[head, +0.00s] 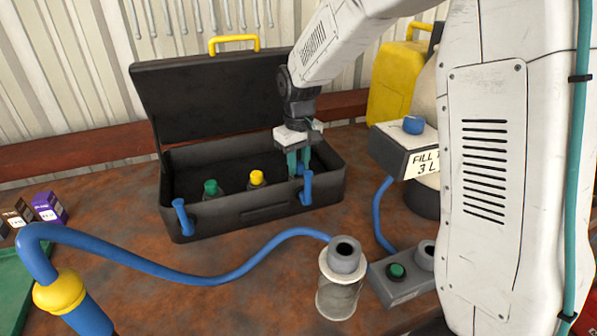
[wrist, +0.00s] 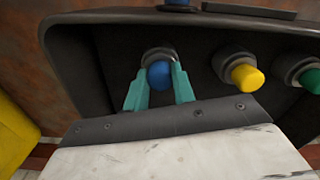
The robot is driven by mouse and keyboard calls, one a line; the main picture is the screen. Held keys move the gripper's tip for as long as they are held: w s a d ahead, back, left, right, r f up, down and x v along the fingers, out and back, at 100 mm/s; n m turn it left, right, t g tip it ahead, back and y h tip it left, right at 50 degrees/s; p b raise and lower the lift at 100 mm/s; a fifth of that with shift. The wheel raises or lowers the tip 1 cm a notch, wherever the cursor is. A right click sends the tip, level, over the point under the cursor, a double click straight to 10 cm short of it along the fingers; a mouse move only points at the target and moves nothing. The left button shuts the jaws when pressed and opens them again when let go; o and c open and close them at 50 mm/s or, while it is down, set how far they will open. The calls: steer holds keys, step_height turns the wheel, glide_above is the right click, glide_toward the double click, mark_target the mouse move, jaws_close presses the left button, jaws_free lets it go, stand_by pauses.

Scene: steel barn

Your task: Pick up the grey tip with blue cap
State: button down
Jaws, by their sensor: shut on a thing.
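The grey tip with blue cap (wrist: 159,75) stands in the black toolbox at the end of a row of capped tips. My gripper (wrist: 158,92) is down inside the box with its teal fingers on either side of this tip, shut on it.
The open toolbox (head: 255,214) has blue latches on its front wall and a raised lid behind. A blue hose (head: 210,278) crosses the bench in front. A clear cylinder (head: 340,290), a button box (head: 402,290) and a yellow can (head: 392,85) are to the right.

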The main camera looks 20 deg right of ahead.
mark_target(299, 164)
step_height(299, 164, up, 15)
stand_by(1.0)
steer(key=shift+s, duration=0.1)
stand_by(1.4)
